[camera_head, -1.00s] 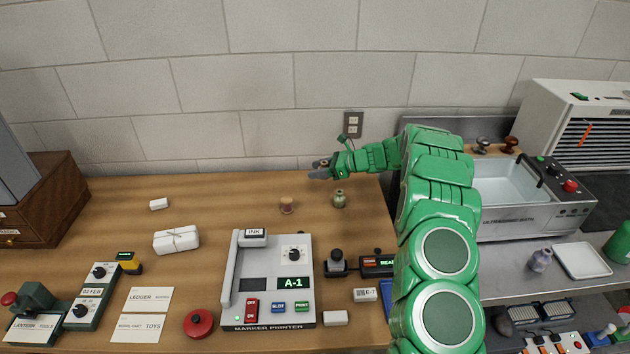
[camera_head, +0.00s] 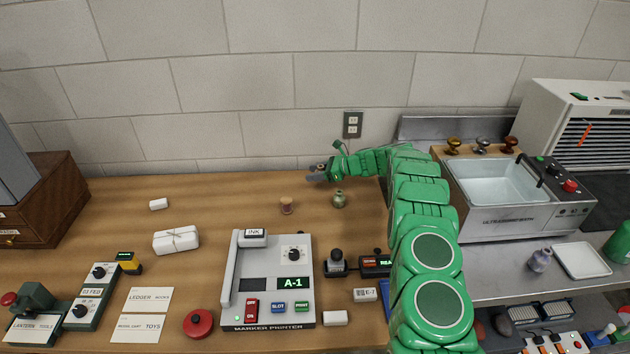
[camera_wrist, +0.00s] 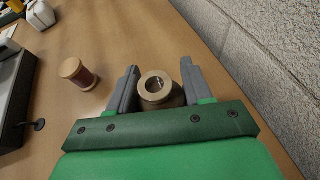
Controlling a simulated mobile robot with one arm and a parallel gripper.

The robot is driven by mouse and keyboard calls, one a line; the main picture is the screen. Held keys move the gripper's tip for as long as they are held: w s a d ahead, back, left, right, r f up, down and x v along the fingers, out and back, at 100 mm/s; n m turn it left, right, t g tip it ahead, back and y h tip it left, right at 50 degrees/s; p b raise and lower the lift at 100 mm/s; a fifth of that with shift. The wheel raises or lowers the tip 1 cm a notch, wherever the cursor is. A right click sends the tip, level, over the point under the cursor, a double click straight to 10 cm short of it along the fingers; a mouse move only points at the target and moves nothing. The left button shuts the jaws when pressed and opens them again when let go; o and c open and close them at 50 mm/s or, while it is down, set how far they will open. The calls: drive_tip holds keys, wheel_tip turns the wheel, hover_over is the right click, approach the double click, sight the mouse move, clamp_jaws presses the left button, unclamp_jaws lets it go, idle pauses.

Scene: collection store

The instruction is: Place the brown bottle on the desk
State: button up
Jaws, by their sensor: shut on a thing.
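The brown bottle (camera_wrist: 161,87) is between the fingers of my gripper (camera_wrist: 158,82) in the wrist view. Its pale round rim and dark open mouth face the camera, and its lower body is hidden by my gripper. In the head view my gripper (camera_head: 318,174) is low over the back of the wooden desk (camera_head: 230,195), near the wall. Only a small dark part of the bottle shows there. I cannot tell whether its base touches the desk.
A wooden spool (camera_head: 287,206) stands left of and nearer than my gripper; a small greenish bottle (camera_head: 339,200) stands just in front. The marker printer (camera_head: 268,275) is nearer. The desk's back left is mostly clear, with a white block (camera_head: 158,204). The ultrasonic bath (camera_head: 510,200) is right.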

sight(315, 186)
drive_tip(key=shift+w+f, duration=0.3)
drive_tip(key=shift+f, duration=1.6)
drive_tip(key=shift+f, duration=0.15)
drive_tip(key=o, duration=1.1)
